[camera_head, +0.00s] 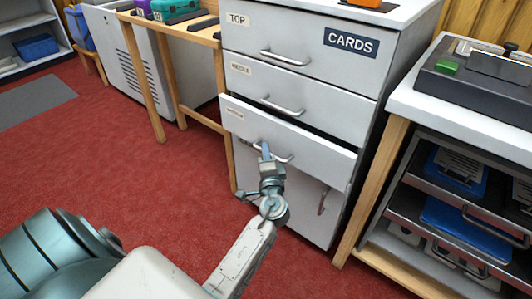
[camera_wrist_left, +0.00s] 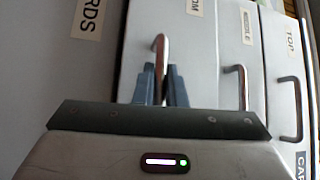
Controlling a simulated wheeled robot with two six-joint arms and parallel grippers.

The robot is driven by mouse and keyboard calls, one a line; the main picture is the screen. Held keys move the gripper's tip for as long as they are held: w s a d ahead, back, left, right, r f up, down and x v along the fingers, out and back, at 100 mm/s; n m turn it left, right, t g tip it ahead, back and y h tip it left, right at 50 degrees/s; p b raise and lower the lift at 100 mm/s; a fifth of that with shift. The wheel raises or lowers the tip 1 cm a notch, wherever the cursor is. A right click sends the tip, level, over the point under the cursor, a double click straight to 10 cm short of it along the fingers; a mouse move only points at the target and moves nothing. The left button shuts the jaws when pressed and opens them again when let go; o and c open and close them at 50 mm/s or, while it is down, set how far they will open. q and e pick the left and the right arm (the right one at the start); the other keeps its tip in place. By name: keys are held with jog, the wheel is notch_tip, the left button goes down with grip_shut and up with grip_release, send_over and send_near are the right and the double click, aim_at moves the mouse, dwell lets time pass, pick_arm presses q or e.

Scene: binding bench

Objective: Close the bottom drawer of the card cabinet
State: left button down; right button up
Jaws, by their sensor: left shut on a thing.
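The card cabinet (camera_head: 345,85) is light grey, with drawers labelled TOP, MIDDLE and, on the third, BOTTOM, which reads partly in the left wrist view. The bottom drawer (camera_head: 325,155) stands partly out, with a dark gap above its front edge. The top drawer (camera_head: 290,45) and middle drawer (camera_head: 310,100) look flush. My left gripper (camera_head: 265,150) is at the bottom drawer's handle (camera_head: 284,158). In the left wrist view its blue-grey fingers (camera_wrist_left: 160,88) are shut on that metal handle (camera_wrist_left: 160,50). My right gripper is in neither view.
Below the bottom drawer is a panel with an upright handle (camera_head: 323,201). A wooden table (camera_head: 166,85) stands close on the left. A white-topped bench (camera_head: 420,105) with shelves stands on the right. Red carpet (camera_head: 130,195) lies clear in front.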

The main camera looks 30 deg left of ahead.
aim_at(275, 148)
pick_arm(q)
jog(key=w+b, duration=0.1)
jog(key=w, duration=0.2)
jog(key=shift+w+d+f, duration=0.1)
jog(key=shift+w+d, duration=0.05)
jog(key=shift+w, duration=0.35)
jog(key=shift+r, duration=0.2)
jog(key=c, duration=1.5)
grip_release()
jog(key=shift+w, duration=0.15)
jog(key=shift+f, duration=0.15)
